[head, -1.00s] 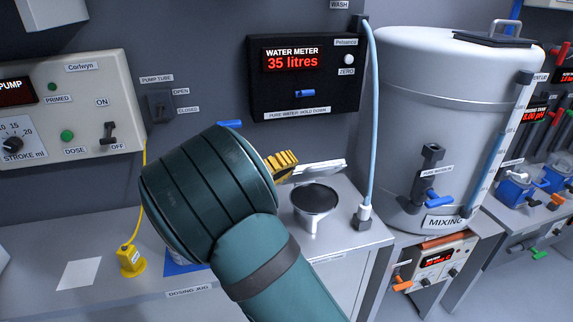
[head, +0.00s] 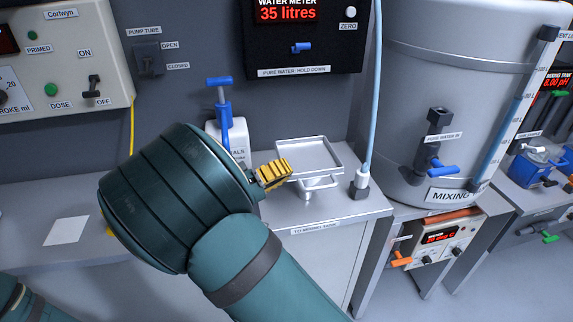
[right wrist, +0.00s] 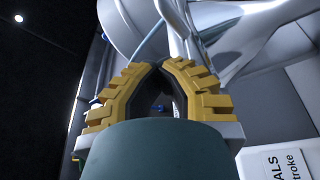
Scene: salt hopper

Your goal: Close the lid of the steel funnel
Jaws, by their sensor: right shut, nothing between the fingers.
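The steel funnel (head: 318,195) stands on the grey bench. Its square steel lid (head: 309,155), with a raised rim and a bar handle (head: 318,183) at the front, lies over the funnel and hides its mouth. I cannot tell whether the lid sits fully flat. My right gripper (head: 287,170) has yellow ridged fingers, shut and empty, at the lid's left edge; contact cannot be told. In the right wrist view, the fingers (right wrist: 175,64) bend together at their tips, with pale grey shapes beyond. My left gripper is not in view.
A blue-handled valve (head: 222,100) on a labelled white container stands behind my right gripper. A pale blue hose (head: 374,95) runs down right of the funnel. The large mixing tank (head: 420,70) is farther right. A white sheet (head: 67,230) lies on the bench's left.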

